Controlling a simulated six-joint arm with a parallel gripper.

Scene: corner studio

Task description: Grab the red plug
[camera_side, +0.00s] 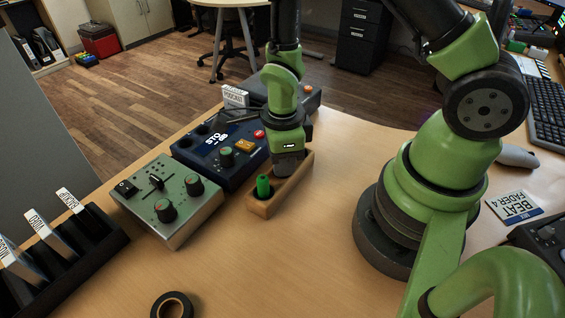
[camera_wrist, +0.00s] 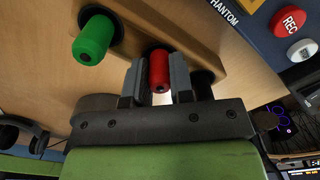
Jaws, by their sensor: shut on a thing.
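The red plug (camera_wrist: 159,68) is in the wrist view, between the two fingers of my gripper (camera_wrist: 157,82), which is shut on it. Its far end meets the wooden block (camera_wrist: 185,30), at a dark hole. The green plug (camera_wrist: 93,38) stands in the same block, to the left of the red one. In the side view the wooden block (camera_side: 262,208) lies on the desk, with the green plug (camera_side: 263,186) at its near end. My gripper (camera_side: 287,168) is over the block's middle there and hides the red plug.
A green-grey control box (camera_side: 166,200) with knobs and a dark blue device (camera_side: 222,146) with buttons stand left of the block. A black rack (camera_side: 75,262) with labelled cards is at the lower left. A tape roll (camera_side: 172,305) lies at the front.

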